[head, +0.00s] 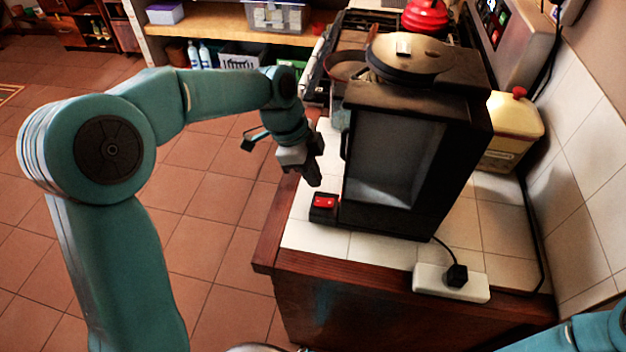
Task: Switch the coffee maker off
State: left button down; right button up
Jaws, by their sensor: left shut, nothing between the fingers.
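The coffee maker (464,150) is a tall black box on the white tiled counter, seen from its side. A small black switch box with a red rocker switch (324,202) sits at its lower left, near the counter's left edge. My left gripper (315,180) is shut and empty, pointing down just above the red switch. A small gap seems to lie between the fingertips and the switch; I cannot tell exactly. Only part of my right arm shows at the lower right corner; its gripper is out of view.
A white power strip (451,283) with a black plug lies at the counter's front edge. A pan with a lid (408,58) rests on the coffee maker's top. A cream container (512,130) stands behind it by the tiled wall. The floor on the left is clear.

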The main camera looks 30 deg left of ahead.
aim_at(330, 202)
pick_arm(q)
jog(key=shift+r+p, duration=0.5)
jog(key=shift+r, duration=3.35)
jog(key=x, duration=0.8)
jog(key=a+p+x, duration=0.1)
jog(key=x, duration=0.3)
jog(key=shift+s+f, duration=0.1)
jog(key=shift+f, duration=0.75)
